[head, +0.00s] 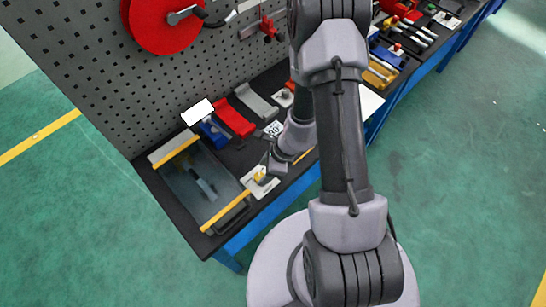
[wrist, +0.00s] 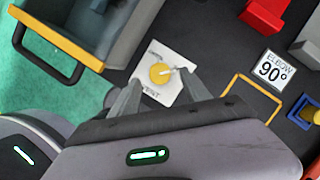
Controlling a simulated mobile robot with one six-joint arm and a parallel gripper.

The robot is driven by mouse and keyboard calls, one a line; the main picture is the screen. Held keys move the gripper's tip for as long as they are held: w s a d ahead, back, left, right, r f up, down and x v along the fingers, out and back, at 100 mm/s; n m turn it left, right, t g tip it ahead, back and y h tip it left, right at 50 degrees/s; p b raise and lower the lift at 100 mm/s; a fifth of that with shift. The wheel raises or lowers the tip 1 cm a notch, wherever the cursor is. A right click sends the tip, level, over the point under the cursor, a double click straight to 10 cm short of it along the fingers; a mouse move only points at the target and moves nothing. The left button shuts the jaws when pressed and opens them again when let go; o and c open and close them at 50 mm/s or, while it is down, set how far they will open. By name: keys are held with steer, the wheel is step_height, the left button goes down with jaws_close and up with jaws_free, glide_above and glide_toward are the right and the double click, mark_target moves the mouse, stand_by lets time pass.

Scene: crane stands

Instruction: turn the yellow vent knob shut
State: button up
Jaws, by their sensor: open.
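The yellow vent knob (wrist: 160,74) sits in the middle of a white plate (wrist: 172,58) on the dark bench top. A pale pointer mark runs from the knob toward the right. In the head view the knob (head: 260,177) shows at the bench's front edge, beside the tray. My gripper (wrist: 160,85) is open, with one finger on each side of the knob in the wrist view. I cannot tell whether the fingers touch it. In the head view my gripper (head: 270,165) is small and partly merges with the arm and bench.
A grey tray with yellow handles (head: 187,207) stands just left of the plate. A card reading "ELBOW 90°" (wrist: 273,70) and a yellow outline (wrist: 251,97) lie to the right. Red (head: 235,117) and blue (head: 213,133) parts sit behind, before a pegboard (head: 90,70).

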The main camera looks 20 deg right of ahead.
steer(key=p+v, duration=0.5)
steer(key=v, duration=0.9)
steer(key=shift+d, duration=0.15)
steer(key=a+r+n+t+b, duration=0.2)
steer(key=a+r+n+b, duration=0.4)
steer(key=a+n+b, duration=0.6)
steer(key=s+d+r+n+t+h+b, duration=0.1)
steer(key=s+r+n+b, duration=0.1)
steer(key=s+n+b, duration=0.5)
steer(key=s+b, duration=0.2)
steer(key=b, duration=0.1)
steer(key=shift+s+d+r+t+h, duration=0.3)
steer(key=shift+d+t+h, duration=0.05)
steer(key=shift+t+h, duration=0.05)
